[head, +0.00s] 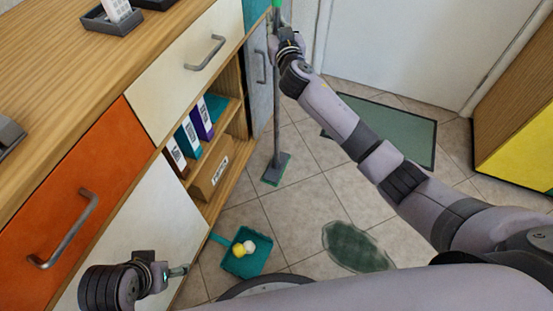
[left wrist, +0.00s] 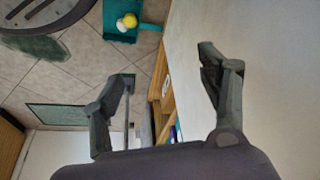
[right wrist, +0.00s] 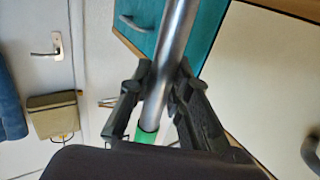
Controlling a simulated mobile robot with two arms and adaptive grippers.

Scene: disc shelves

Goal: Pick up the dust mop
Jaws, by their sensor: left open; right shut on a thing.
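The dust mop (head: 277,125) stands upright beside the cabinet, its flat grey-green head (head: 276,169) at the tiled floor. My right gripper (head: 283,40) is shut on the upper part of its grey pole. In the right wrist view the pole (right wrist: 176,50) passes between the fingers of my right gripper (right wrist: 160,92), with a green part (right wrist: 147,134) of the pole near them. My left gripper (head: 184,270) is low at the front of the cabinet. In the left wrist view my left gripper (left wrist: 165,70) is open and empty.
A teal dustpan (head: 240,263) with a yellow and a white ball lies on the floor by the cabinet (head: 88,197). A green mat (head: 395,130) lies before the white door (head: 420,45). A dark green oval patch (head: 355,246) lies on the floor. A yellow-fronted unit (head: 515,150) stands at right.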

